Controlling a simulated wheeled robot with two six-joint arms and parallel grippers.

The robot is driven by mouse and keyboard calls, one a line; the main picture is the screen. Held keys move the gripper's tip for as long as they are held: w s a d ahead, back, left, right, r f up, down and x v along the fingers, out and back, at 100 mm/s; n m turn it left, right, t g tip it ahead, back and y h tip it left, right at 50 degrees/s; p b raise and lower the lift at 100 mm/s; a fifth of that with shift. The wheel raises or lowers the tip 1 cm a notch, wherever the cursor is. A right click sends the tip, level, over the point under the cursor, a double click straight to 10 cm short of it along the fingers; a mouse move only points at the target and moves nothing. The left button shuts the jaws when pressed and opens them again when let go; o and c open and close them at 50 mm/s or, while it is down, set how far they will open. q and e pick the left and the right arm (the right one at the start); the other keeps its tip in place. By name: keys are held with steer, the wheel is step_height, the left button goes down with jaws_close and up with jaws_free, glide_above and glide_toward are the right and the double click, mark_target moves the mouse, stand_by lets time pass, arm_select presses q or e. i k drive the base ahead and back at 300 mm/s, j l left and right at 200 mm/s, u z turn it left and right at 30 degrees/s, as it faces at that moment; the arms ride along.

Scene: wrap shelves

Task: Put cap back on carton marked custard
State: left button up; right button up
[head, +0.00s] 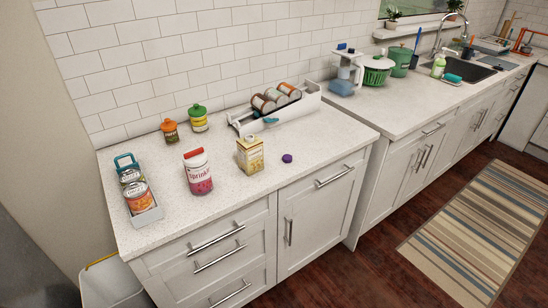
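A yellow and white carton (250,156) stands upright on the near counter, right of the middle of its left section. Its label is too small to read for sure, and I cannot make out a cap on its top. A small dark purple cap (287,158) lies on the counter to the right of the carton, apart from it. Neither of my grippers shows in the head view.
A sprinkles jar (199,176) with a red lid stands left of the carton. Behind are an orange jar (170,132), a green-lidded jar (199,121) and a can rack (277,108). A can tray (149,216) sits at left. Counter right of the cap is clear.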

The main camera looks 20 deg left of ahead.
mark_target(250, 150)
steer(key=i+l+u, duration=0.1)
steer(key=u, duration=0.3)
steer(key=i+l+u, duration=0.2)
steer(key=u, duration=0.15)
steer(key=i+l+u, duration=0.1)
steer(key=u, duration=0.3)
steer(key=i+l, duration=0.15)
steer(key=l, duration=0.2)
steer(key=i+l+u, duration=0.1)
steer(key=l, duration=0.25)
steer(key=i+l+u, duration=0.1)
steer(key=l, duration=0.25)
steer(key=i+l, duration=0.15)
steer(key=l, duration=0.25)
steer(key=i+l+u, duration=0.1)
steer(key=l, duration=0.25)
